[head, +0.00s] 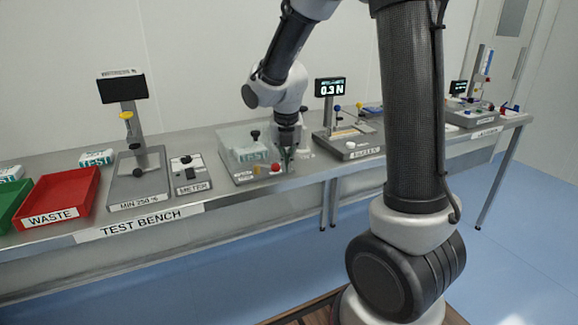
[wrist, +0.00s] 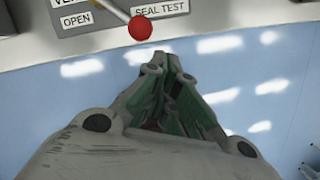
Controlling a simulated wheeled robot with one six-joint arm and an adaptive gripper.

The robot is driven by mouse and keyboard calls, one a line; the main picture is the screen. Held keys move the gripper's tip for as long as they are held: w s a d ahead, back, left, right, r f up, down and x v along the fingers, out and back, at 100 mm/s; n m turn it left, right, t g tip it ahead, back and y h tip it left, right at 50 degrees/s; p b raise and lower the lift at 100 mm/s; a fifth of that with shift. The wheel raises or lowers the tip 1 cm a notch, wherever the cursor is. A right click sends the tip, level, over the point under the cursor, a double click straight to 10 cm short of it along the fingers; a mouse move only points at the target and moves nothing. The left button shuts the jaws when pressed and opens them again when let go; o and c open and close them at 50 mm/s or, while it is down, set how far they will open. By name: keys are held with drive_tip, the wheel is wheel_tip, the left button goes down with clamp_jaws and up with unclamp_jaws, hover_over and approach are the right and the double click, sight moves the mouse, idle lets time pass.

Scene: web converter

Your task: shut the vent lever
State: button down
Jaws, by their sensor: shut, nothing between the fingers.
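The vent lever's red ball knob (wrist: 140,28) shows near the top of the wrist view, on a thin rod that runs up and left out of frame. The knob lies near an OPEN label (wrist: 75,19). In the head view the red knob (head: 275,168) is at the front of the seal test station. My gripper (wrist: 166,62) is shut and empty, its fingertips just below the knob in the wrist picture, with a small gap between. In the head view my gripper (head: 288,160) points down just right of the knob. The lever's pivot is out of the wrist view.
The seal test station (head: 238,178) has a clear cover over a box. A meter (head: 187,175) stands to its left and a display unit (head: 350,146) to its right. A red waste tray (head: 62,196) is further left. Blue floor lies beyond the bench's front edge.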

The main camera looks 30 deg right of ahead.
drive_tip(key=d+v, duration=0.1)
drive_tip(key=v, duration=0.7)
drive_tip(key=shift+s, duration=0.2)
drive_tip(key=shift+a+r, duration=0.1)
drive_tip(key=s+a+m, duration=0.1)
drive_tip(key=a+m, duration=0.1)
drive_tip(key=a, duration=0.5)
drive_tip(key=shift+a, duration=0.2)
drive_tip(key=shift+s, duration=0.1)
